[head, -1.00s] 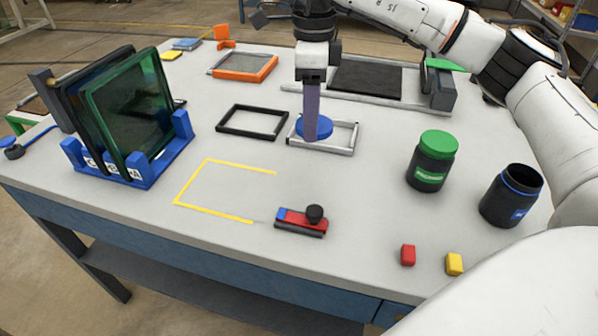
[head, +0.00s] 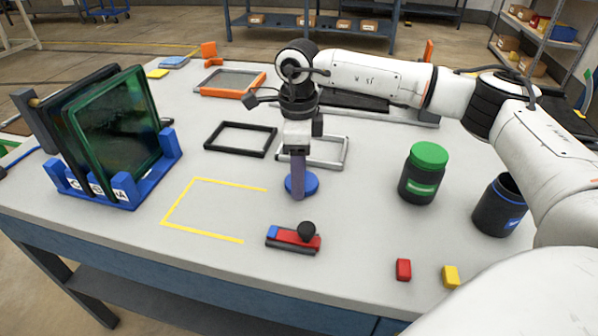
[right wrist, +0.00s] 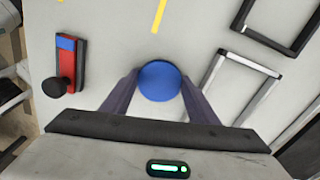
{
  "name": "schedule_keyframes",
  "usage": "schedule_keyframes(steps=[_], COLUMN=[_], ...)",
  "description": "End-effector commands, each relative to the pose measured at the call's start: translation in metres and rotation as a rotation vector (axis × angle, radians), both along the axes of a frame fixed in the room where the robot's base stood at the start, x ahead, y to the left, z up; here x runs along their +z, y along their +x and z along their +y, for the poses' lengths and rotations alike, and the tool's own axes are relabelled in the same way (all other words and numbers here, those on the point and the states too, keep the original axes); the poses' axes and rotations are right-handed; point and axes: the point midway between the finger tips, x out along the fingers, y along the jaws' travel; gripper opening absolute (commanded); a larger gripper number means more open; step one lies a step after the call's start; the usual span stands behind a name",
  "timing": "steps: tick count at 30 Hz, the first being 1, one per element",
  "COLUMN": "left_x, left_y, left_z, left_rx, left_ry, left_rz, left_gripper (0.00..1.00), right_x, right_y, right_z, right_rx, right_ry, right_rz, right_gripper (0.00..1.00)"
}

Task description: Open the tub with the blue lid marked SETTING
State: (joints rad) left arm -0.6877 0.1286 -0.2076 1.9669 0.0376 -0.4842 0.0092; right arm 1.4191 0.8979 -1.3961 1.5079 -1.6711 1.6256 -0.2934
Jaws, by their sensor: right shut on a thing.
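The tub (head: 490,212) with the blue label stands upright at the right of the table. Its mouth is open and dark, with a blue ring at the neck; the label is too small to read. My right gripper (head: 298,192) points down at the middle of the table, shut on the round blue lid (head: 312,184). In the right wrist view the lid (right wrist: 160,82) sits between the two fingertips (right wrist: 160,85). I cannot tell whether the lid touches the table. My left gripper is not in view.
A green-lidded dark tub (head: 423,178) stands left of the open tub. A red squeegee-like tool (head: 290,240) lies in front of my right gripper. A grey frame (head: 338,163) and black frame (head: 240,151) lie behind. The blue rack (head: 150,190) holds dark panels at left.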

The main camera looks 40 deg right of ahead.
Motion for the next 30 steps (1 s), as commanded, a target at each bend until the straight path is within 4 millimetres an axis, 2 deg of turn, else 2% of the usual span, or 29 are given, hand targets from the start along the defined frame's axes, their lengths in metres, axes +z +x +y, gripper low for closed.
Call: schedule_keyframes(steps=[5,6,9,17,21,25,30], left_x=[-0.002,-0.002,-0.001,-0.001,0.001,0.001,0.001], left_y=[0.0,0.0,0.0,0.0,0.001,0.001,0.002], left_z=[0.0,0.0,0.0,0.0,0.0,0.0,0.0], left_rx=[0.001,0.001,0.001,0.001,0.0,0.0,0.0], left_ry=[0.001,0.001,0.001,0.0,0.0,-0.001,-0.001], left_rz=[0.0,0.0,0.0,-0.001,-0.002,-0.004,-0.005], left_gripper=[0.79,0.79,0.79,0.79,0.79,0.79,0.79], right_x=[-0.002,-0.003,-0.002,-0.002,0.005,0.026,0.064], right_y=[0.0,0.0,0.0,0.0,0.001,0.001,0.001], right_z=[0.0,0.0,0.0,0.0,0.0,0.0,0.001], right_rx=[0.0,0.0,0.0,0.0,0.0,0.0,0.001], right_ry=[0.001,0.0,0.0,0.0,0.0,0.0,0.0], right_rz=[0.001,0.0,0.0,0.0,-0.001,-0.003,-0.004], right_gripper=[0.27,0.56,0.72,0.73,0.73,0.73,0.73])
